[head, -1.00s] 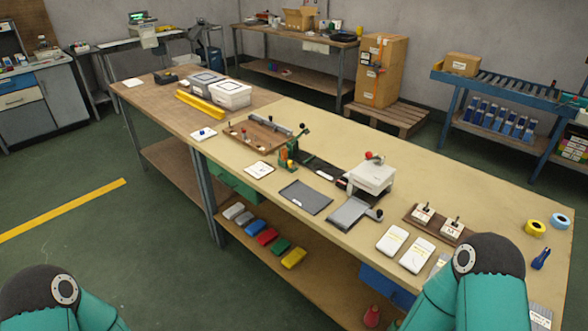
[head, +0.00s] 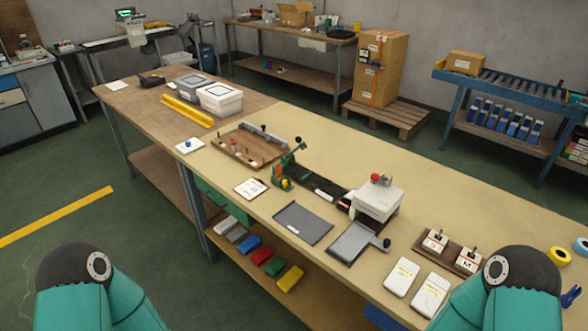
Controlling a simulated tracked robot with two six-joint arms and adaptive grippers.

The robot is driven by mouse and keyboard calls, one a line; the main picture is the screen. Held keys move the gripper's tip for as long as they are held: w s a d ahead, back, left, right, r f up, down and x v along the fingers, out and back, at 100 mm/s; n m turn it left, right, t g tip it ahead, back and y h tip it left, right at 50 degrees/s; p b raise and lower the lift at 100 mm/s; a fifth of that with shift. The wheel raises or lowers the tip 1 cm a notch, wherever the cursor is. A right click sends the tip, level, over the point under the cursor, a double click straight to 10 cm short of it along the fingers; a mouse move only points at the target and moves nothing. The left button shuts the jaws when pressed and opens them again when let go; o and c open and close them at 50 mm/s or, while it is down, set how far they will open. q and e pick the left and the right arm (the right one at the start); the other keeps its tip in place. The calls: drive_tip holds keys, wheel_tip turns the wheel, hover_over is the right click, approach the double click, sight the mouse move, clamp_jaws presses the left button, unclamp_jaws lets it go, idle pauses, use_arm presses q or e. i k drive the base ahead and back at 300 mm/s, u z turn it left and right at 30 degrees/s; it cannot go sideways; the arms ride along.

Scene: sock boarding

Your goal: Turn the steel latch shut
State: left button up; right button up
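No steel latch can be made out for certain at this distance. A brown wooden board (head: 237,151) with a grey metal bar (head: 263,135) along its far edge lies on the long bench. A green toggle device (head: 286,170) with a dark-knobbed lever stands at its right. A white boxy press (head: 377,201) with a red knob sits further right. Neither gripper is in view. Only teal and black links of my arms show at the bottom left and bottom right, in front of the bench.
The long bench (head: 450,200) has clear tan surface along its far side. Dark grey plates (head: 303,223), white cards and a block holder (head: 452,250) lie along the near side. Green floor is open at left.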

sight(285, 182)
drive_tip(key=u, duration=0.2)
drive_tip(key=i, duration=0.6)
drive_tip(key=u, duration=0.7)
